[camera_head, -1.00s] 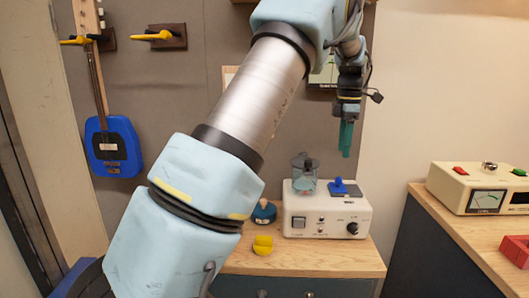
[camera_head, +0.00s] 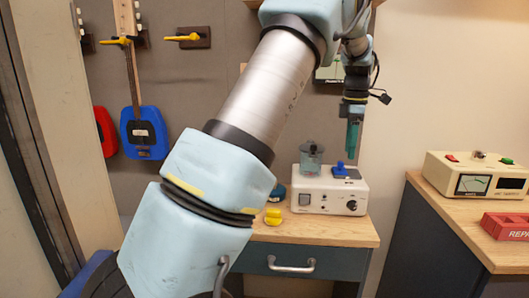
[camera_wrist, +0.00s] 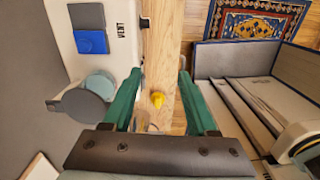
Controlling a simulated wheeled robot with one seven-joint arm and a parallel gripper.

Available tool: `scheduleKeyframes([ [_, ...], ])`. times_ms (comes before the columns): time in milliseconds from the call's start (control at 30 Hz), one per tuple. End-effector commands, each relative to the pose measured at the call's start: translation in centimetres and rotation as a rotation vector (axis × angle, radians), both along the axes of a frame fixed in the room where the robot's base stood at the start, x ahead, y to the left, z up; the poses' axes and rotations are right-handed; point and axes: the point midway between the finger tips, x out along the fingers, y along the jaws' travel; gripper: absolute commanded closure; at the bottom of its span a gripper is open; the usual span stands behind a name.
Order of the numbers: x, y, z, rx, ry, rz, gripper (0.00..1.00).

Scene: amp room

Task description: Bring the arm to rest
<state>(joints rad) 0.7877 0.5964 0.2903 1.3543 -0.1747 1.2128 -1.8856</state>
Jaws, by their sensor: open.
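My gripper (camera_head: 353,138) hangs fingers down at the upper right of the head view, in front of the wall and above the bench. Its two teal fingers stand apart with nothing between them; in the wrist view the open gripper (camera_wrist: 160,78) frames the wooden bench top below. My arm (camera_head: 215,165) crosses the middle of the head view, bent at the elbow near the top edge, and hides part of the wall and bench.
A cream device (camera_head: 328,201) with a glass jar (camera_head: 311,158) and blue switch stands on the bench (camera_head: 330,233), beside a yellow object (camera_head: 273,216). A second bench (camera_head: 447,207) at right carries a meter box (camera_head: 474,186) and red block (camera_head: 507,226). Guitars (camera_head: 144,132) hang at left.

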Motion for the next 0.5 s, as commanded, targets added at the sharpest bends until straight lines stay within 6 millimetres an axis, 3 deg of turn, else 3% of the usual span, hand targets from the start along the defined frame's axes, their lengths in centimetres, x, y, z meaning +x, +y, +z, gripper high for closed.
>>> scheduleKeyframes([
  [267, 0.0, 4.4, -0.9, -0.015, -0.006, -0.138, 0.42],
  [500, -1.2, 10.9, -2.5, -0.026, -0.025, -0.356, 0.42],
])
